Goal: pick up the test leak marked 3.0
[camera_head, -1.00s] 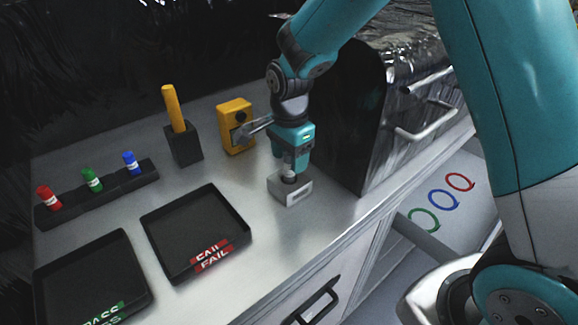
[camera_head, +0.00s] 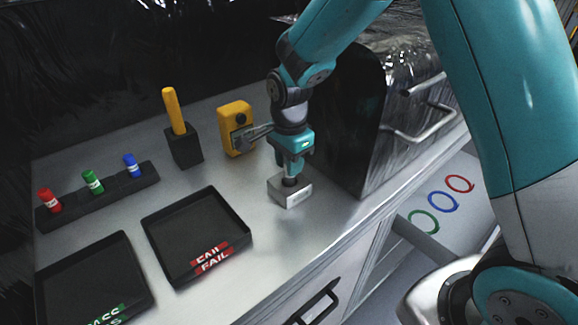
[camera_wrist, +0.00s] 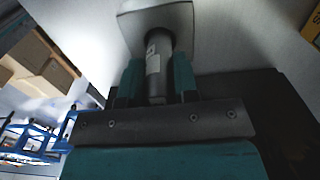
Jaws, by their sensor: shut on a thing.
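My gripper (camera_head: 291,172) is shut on a grey cylinder (camera_head: 290,181) that stands upright at a pale grey square block (camera_head: 290,192). In the wrist view the cylinder (camera_wrist: 155,72) has a pale label, too small to read, and sits between the teal fingers with the block (camera_wrist: 183,18) beyond it. The block appears to rest on the metal worktop. A red (camera_head: 49,200), a green (camera_head: 92,181) and a blue cylinder (camera_head: 131,164) with pale bands stand in a black rack (camera_head: 100,199). I cannot read a 3.0 mark anywhere.
A black FAIL tray (camera_head: 176,277) and a PASS tray (camera_head: 62,268) lie at the front left. A yellow device (camera_head: 237,120) and a yellow-handled tool (camera_head: 173,109) in a black holder stand behind. A dark box with handles (camera_head: 350,130) stands close at right.

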